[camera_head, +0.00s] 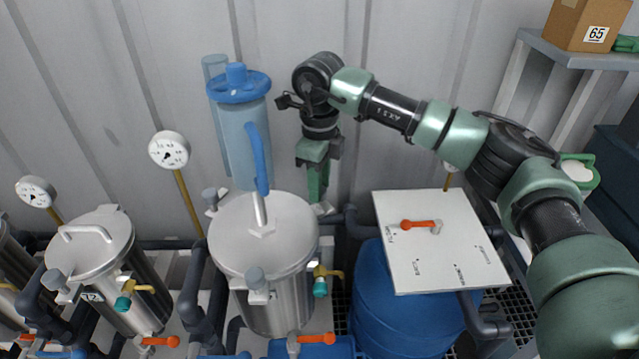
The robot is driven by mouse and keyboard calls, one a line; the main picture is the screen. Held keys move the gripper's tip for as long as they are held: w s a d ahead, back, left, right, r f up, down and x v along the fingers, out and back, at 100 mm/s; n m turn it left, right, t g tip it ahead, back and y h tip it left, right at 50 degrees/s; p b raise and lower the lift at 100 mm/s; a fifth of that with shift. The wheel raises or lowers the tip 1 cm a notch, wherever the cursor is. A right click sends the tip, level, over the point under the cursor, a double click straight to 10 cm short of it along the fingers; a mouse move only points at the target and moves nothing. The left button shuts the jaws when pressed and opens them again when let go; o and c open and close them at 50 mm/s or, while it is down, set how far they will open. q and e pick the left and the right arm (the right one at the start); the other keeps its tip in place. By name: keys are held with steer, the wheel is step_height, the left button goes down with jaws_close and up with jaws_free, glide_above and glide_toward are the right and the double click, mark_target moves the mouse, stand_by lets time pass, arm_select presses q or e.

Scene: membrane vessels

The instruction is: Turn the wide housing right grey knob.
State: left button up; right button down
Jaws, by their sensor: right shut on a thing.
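The wide housing (284,232) is the steel vessel with a round lid in the middle of the view. Grey knobs show at its lid's left edge (211,197) and front edge (256,280). My right gripper (321,204) comes down at the lid's right rear edge, fingers pointing down. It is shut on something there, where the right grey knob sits. The knob is mostly hidden by the fingers, and its turn angle cannot be seen. My left gripper is not in view.
A blue-capped clear filter (238,130) and a blue lid handle (257,160) stand left of my right gripper. A white panel with an orange lever (395,270) lies on a blue drum (375,312) under my right arm. A smaller steel vessel (95,250) is left.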

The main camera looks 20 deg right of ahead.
steer(key=shift+r, duration=0.1)
steer(key=c, duration=1.1)
jaws_free()
steer(key=shift+o, duration=0.2)
steer(key=shift+r+b, duration=0.65)
steer(key=shift+r, duration=3.2)
